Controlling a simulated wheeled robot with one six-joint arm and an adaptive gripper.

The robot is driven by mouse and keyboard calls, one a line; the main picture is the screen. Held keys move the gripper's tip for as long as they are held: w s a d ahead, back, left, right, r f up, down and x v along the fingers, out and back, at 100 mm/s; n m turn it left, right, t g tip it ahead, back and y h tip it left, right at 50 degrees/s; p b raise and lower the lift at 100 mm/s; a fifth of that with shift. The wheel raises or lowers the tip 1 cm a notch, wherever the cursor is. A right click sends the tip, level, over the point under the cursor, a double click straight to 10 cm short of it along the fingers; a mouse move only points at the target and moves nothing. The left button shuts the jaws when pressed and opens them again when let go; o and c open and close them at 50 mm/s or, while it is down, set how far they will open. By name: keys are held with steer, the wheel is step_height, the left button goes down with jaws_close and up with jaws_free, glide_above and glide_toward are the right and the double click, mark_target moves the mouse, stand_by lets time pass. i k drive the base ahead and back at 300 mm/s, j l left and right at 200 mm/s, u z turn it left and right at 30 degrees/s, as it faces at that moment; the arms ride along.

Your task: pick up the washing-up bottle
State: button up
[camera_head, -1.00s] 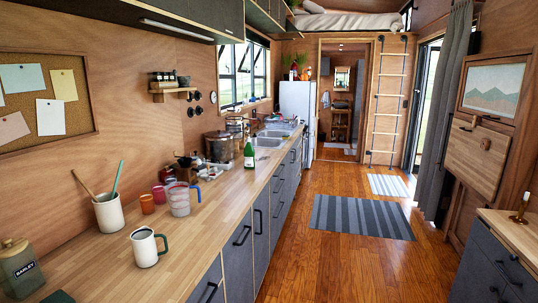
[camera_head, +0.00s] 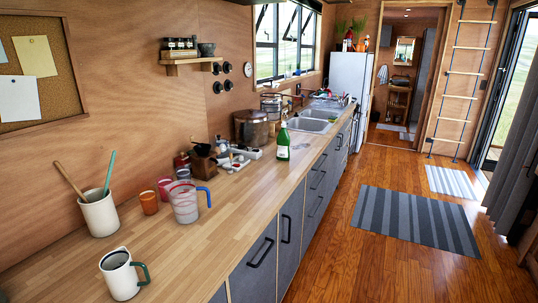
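A green bottle with a white top and a pale label (camera_head: 283,142) stands upright on the wooden counter (camera_head: 240,195), near its front edge and just before the sink. It is the likely washing-up bottle, but its label is too small to read. Its front is unobstructed. My gripper is not in view.
A white mug (camera_head: 121,277), utensil pot (camera_head: 99,215), orange cup (camera_head: 149,203) and measuring jug (camera_head: 184,203) stand on the nearer counter. A steel pot (camera_head: 251,128) is behind the bottle, left of the sink (camera_head: 316,121). The floor beside the cabinets is clear, with a striped rug (camera_head: 417,217).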

mark_target(284, 140)
steer(key=i+l+u, duration=0.2)
steer(key=i+l, duration=1.25)
steer(key=i+j, duration=0.05)
